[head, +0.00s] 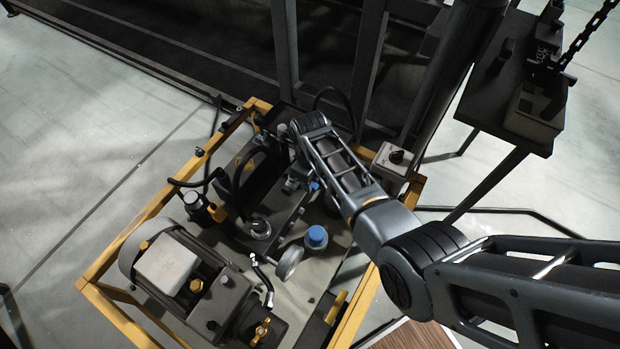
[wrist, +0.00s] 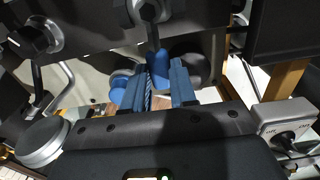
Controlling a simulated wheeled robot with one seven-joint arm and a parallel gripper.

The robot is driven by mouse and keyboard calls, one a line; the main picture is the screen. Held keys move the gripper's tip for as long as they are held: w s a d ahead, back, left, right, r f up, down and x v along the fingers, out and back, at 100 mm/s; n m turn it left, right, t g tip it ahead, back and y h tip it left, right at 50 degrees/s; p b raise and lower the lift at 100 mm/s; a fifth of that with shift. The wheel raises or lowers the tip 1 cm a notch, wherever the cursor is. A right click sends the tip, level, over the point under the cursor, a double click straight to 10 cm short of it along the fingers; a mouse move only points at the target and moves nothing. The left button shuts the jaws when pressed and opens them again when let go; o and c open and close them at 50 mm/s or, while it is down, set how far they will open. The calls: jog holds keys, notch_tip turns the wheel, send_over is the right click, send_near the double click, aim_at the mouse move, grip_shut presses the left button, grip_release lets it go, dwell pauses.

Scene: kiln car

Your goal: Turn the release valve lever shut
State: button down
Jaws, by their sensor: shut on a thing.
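The release valve lever has a grey metal stem and a blue grip (wrist: 158,67). In the wrist view the stem runs down from a round pivot on a dark block. My gripper (wrist: 161,88) has its two dark blue-grey fingers on either side of the blue grip and is shut on it. In the head view a small piece of the blue grip (head: 315,186) shows below my wrist. My arm hides most of the lever and the fingers there.
A yellow frame (head: 130,243) surrounds the pump unit. A grey switch box (head: 395,160) stands right of my wrist. Open floor lies left of the frame.

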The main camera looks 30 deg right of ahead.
jog(key=c, duration=0.9)
grip_release()
notch_tip(320, 180, up, 8)
jog(key=shift+f+p, duration=0.15)
jog(key=shift+p, duration=0.25)
